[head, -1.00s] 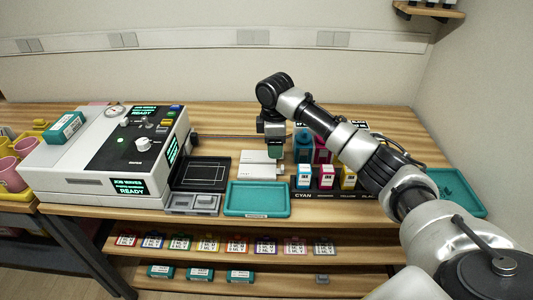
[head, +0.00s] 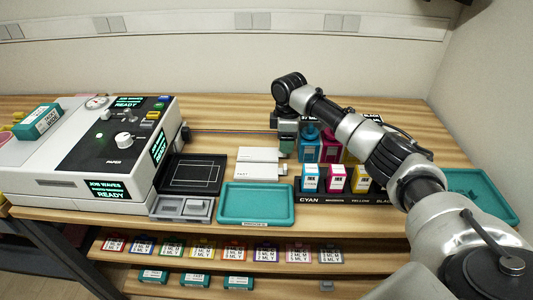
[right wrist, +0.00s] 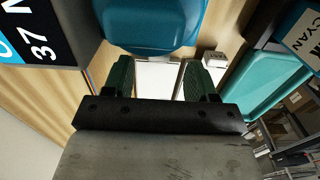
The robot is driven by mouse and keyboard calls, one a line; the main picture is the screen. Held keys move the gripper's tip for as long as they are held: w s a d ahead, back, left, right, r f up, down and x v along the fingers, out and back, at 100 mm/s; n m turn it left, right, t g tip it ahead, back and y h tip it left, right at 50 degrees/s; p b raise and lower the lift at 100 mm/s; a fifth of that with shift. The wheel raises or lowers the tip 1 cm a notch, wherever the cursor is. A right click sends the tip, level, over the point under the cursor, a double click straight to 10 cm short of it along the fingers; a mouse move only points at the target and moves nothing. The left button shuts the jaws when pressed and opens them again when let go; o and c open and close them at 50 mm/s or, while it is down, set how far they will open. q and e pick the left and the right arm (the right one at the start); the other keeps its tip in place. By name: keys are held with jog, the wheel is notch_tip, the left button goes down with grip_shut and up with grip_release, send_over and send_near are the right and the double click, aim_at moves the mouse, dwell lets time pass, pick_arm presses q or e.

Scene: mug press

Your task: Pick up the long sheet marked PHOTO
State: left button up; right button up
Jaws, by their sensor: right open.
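Two white sheet stacks lie on the table in the head view, a rear one (head: 258,155) and a front one (head: 262,171). The front one carries small print that looks like FAST; I cannot read PHOTO on either. My right gripper (head: 288,146) is at the right end of the rear sheets, pointing down. In the right wrist view the right gripper (right wrist: 160,78) is open, with a white sheet (right wrist: 157,74) showing between its green-padded fingers. I cannot tell whether the fingers touch it. My left gripper is in no view.
A cyan bottle (head: 307,140) stands close to the right gripper, and its blue body (right wrist: 155,22) fills the top of the wrist view. Ink boxes (head: 337,180) stand in front. A teal tray (head: 256,204), a black plate (head: 193,174) and the press (head: 92,150) are left and front.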

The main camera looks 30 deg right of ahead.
notch_tip(320, 180, down, 4)
jog(key=shift+d+r, duration=0.1)
jog(key=shift+r, duration=0.15)
jog(key=c, duration=1)
jog(key=shift+r, duration=0.15)
